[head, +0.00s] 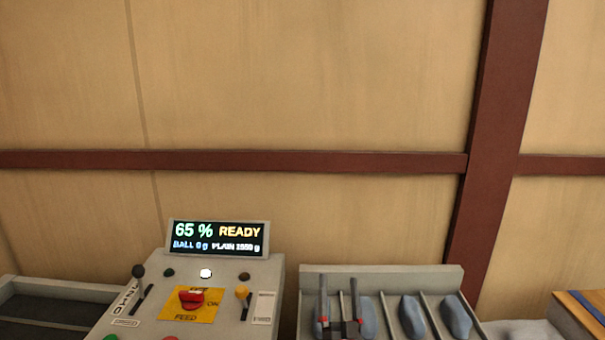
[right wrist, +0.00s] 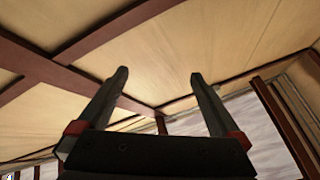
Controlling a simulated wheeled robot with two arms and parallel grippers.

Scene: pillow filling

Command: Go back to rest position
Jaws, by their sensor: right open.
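My right gripper (head: 340,306) shows low in the head view, in front of the grey rack. Its two dark fingers with red parts point up and stand apart, with nothing between them. In the right wrist view the same gripper (right wrist: 159,78) is open and empty, with the wood-panelled wall or ceiling and brown beams beyond it. My left gripper is in neither view.
A grey control panel (head: 135,298) with a lit screen (head: 217,238) reading "65 % READY" stands left of the gripper. The rack (head: 450,272) holds several blue-grey rounded pieces (head: 456,316). A dark tray (head: 50,287) lies far left. A wooden-edged box (head: 577,312) is far right.

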